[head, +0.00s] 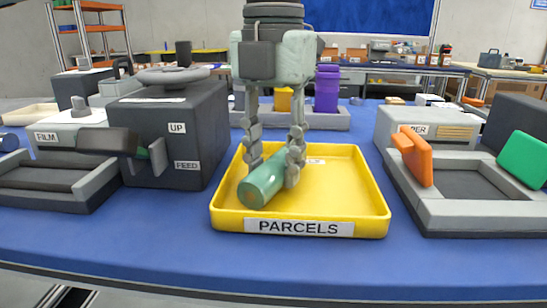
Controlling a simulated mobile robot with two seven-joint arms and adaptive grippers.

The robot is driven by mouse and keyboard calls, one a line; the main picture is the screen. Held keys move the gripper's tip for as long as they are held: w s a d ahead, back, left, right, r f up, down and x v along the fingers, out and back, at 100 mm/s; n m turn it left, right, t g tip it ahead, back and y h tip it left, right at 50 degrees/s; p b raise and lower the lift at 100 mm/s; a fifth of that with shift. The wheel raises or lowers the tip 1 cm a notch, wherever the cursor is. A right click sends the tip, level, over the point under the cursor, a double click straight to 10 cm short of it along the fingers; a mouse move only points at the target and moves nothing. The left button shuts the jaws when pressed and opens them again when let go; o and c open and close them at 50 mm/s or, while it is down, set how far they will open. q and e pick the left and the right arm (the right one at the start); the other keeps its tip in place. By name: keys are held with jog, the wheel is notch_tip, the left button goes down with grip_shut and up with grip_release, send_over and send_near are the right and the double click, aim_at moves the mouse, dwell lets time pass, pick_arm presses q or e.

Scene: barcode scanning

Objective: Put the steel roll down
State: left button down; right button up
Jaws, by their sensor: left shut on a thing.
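The steel roll (263,186) is a smooth green-grey cylinder with a small brownish spot on its near end. It lies on its side in the left part of the yellow PARCELS tray (372,211), with its near end close to the front wall. My left gripper (273,172) points straight down into the tray, one finger on each side of the roll, and is shut on it. The fingers hide part of the roll, and I cannot tell whether it touches the tray floor. My right gripper is not in view.
A dark box machine (190,135) with UP and FEED labels stands close to the left of the tray. A grey tray (480,215) with an orange part (414,157) stands to the right. A purple stack (326,90) stands behind. The tray's right half is empty.

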aim_at(274, 160)
pick_arm(q)
jog(key=c, duration=1.1)
grip_release()
jog(key=shift+o, duration=0.2)
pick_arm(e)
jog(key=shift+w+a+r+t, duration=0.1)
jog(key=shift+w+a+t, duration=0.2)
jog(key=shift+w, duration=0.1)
pick_arm(q)
notch_tip(274, 160, up, 5)
jog(key=shift+f, duration=0.15)
notch_tip(274, 160, up, 8)
jog(key=p, duration=0.1)
jog(key=shift+f, duration=0.25)
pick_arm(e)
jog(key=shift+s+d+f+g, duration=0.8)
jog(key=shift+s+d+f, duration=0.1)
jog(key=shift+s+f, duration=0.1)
pick_arm(q)
jog(key=shift+s, duration=0.1)
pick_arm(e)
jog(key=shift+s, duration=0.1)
